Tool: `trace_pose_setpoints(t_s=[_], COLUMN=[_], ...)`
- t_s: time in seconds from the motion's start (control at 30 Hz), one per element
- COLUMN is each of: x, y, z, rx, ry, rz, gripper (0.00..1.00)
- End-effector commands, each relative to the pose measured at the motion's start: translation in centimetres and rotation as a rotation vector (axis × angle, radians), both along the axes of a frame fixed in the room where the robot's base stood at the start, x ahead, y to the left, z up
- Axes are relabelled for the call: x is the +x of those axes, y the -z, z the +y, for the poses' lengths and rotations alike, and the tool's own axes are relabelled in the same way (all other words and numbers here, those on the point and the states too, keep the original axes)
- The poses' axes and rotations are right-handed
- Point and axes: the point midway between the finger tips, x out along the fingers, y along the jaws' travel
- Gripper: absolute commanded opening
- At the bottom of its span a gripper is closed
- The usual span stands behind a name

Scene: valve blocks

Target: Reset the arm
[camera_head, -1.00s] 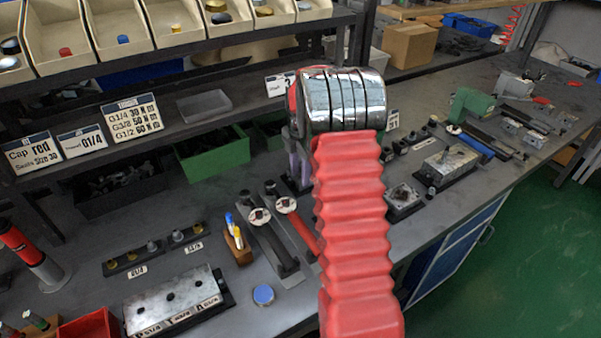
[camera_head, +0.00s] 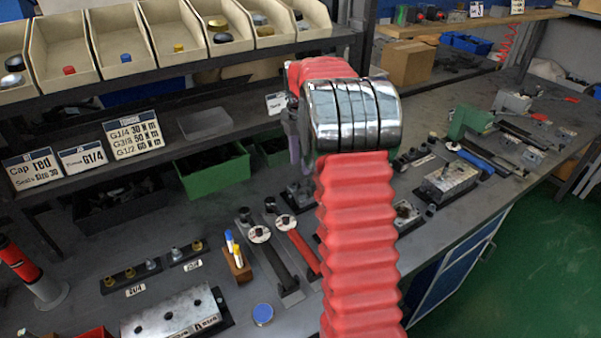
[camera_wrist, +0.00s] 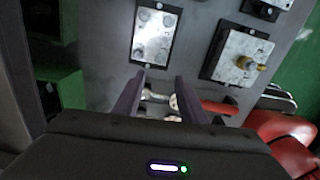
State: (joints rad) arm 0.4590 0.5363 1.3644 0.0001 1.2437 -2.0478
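My arm, with red ribbed sleeves and a chrome joint, rises through the middle of the head view and bends away over the bench. My gripper (camera_wrist: 157,88) shows in the wrist view as two dark purple fingers with a gap between them. It is open, and I see nothing held. In the head view the gripper is mostly hidden behind the arm.
The bench holds a metal valve block (camera_head: 450,182), a drilled metal block (camera_head: 172,318), torque wrenches (camera_head: 301,250) and a green bin (camera_head: 215,172). The wrist view shows a small metal plate (camera_wrist: 154,36) and a block with a brass fitting (camera_wrist: 240,58). Shelves with part bins (camera_head: 120,45) stand behind.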

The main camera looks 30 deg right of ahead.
Motion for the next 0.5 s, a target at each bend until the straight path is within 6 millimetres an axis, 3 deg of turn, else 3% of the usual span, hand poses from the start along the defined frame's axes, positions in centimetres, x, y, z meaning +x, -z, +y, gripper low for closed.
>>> trace_pose_setpoints(t_s=[0.2, 0.5], x=[0.0, 0.0], y=[-1.9, -2.0], z=[0.0, 0.0], rx=[0.0, 0.0], ry=[0.0, 0.0], rz=[-0.001, 0.0], gripper=[0.38, 0.38])
